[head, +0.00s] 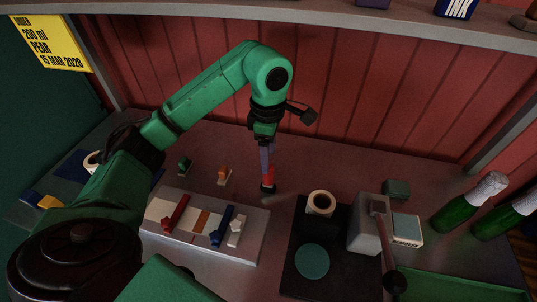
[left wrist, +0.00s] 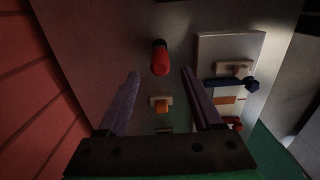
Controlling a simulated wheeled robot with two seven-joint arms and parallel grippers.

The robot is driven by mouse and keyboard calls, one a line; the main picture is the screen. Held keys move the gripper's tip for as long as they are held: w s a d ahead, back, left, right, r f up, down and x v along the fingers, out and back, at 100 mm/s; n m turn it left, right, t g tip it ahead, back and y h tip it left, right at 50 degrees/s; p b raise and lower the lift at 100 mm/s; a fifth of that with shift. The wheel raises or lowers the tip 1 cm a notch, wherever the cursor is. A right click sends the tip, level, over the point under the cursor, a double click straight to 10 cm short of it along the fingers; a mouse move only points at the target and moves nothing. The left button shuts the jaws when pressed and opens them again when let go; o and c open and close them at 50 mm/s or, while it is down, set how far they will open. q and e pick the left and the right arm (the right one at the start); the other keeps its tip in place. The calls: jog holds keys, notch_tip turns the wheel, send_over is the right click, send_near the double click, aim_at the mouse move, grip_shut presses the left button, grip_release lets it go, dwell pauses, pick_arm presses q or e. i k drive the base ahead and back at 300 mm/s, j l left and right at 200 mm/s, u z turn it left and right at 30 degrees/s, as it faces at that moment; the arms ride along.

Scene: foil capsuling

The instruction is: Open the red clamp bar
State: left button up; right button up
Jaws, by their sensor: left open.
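The red clamp bar (head: 175,213) lies at the left end of a pale board, beside an orange patch, a blue bar and a white bar. In the left wrist view a small part of the red bar (left wrist: 236,123) shows near the right finger's side. My left gripper (head: 267,160) is open and empty, pointing down behind the board, to the right of and away from the red clamp bar. It is above a separate red-and-black object (head: 268,181). In the left wrist view that object (left wrist: 160,60) appears just beyond the gap between the fingertips (left wrist: 160,74). My right gripper is not seen.
The pale board (head: 255,235) has small green and orange pieces (head: 224,174) behind it. To the right are a black mat (head: 335,270) with a roll (head: 320,203), a grey block device (head: 367,235) with a lever, and green bottles (head: 470,202). A shelf overhangs the back.

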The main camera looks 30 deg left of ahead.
aim_at(167, 224)
jog(key=k, duration=2)
